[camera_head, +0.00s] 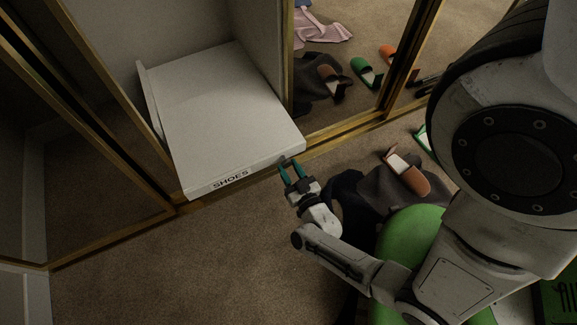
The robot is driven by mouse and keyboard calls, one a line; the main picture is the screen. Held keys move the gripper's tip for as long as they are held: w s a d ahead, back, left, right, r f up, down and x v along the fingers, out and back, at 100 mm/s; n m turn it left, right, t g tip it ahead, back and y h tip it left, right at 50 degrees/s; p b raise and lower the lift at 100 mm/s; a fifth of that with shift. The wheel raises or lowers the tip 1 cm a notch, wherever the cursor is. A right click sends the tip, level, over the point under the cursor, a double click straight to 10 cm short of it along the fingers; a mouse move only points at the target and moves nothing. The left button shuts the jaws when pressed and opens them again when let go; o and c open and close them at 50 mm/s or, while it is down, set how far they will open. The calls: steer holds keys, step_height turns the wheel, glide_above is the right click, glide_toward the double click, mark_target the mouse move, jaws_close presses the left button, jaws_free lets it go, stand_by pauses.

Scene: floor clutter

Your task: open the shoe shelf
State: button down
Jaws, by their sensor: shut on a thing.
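The shoe shelf (225,115) is a white, flat pull-out board low in a gold-framed closet, with "SHOES" on its front edge. Its front reaches out past the closet's bottom track, and its top is empty. My gripper (290,164) has teal fingers and is at the right end of the shelf's front edge, shut on it. The exact contact at the fingertips is small and hard to make out.
A mirrored door (345,75) right of the shelf reflects shoes and cloth. An orange-brown slipper (408,176) lies on dark cloth (375,190) right of my gripper. Another door (75,130) stands left. Carpet (185,265) in front of the shelf is clear.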

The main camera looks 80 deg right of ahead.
steer(key=c, duration=0.7)
jaws_free()
steer(key=p+v, duration=0.1)
steer(key=v, duration=0.9)
steer(key=shift+s+a+p, duration=0.25)
steer(key=shift+s+p, duration=0.05)
steer(key=shift+p, duration=0.05)
